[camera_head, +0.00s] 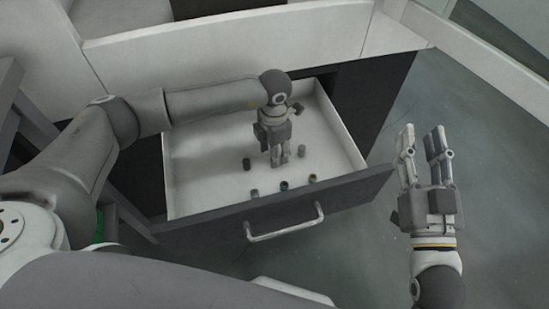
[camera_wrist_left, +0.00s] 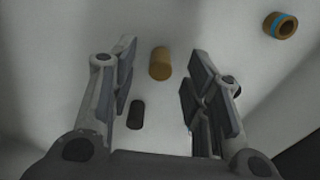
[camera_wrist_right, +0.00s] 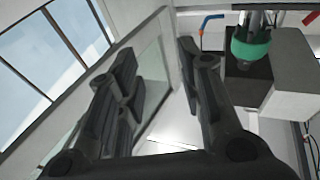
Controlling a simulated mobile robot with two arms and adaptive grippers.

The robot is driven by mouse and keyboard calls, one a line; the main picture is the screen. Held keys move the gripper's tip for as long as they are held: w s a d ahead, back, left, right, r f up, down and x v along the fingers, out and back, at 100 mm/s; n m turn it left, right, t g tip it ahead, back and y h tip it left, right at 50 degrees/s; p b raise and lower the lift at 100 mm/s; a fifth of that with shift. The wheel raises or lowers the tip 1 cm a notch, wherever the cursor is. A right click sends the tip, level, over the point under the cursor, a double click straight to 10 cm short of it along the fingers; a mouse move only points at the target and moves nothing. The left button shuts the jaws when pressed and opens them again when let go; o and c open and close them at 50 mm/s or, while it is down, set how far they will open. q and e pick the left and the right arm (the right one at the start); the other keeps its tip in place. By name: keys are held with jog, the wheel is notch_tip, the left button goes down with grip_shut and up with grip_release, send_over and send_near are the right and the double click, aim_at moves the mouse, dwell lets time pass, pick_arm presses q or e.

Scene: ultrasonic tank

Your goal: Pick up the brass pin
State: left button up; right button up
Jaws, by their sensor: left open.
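The brass pin (camera_wrist_left: 160,63) is a plain gold-coloured cylinder on the pale drawer floor in the left wrist view. My left gripper (camera_head: 279,160) points down into the open drawer (camera_head: 205,190). Its fingers are open, one on each side of the pin in the left wrist view, with visible gaps on both sides. I cannot make out the brass pin in the head view, where the left gripper may hide it. My right gripper (camera_head: 422,142) is open and empty, outside the drawer at the right.
A dark pin (camera_wrist_left: 136,113) lies near the left finger in the left wrist view. A brass ring with a blue band (camera_wrist_left: 281,25) lies at upper right. The drawer handle (camera_head: 285,228) faces front.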

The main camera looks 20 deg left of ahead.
pick_arm(q)
jog(key=shift+f, duration=0.95)
pick_arm(e)
jog(key=shift+s+a+r+t+y, duration=0.1)
jog(key=shift+s+r+t+y, duration=0.1)
jog(key=shift+r+t, duration=0.35)
jog(key=shift+s+r+t+y, duration=0.15)
jog(key=shift+r+t+y, duration=0.1)
jog(key=shift+r, duration=0.55)
pick_arm(q)
grip_shut()
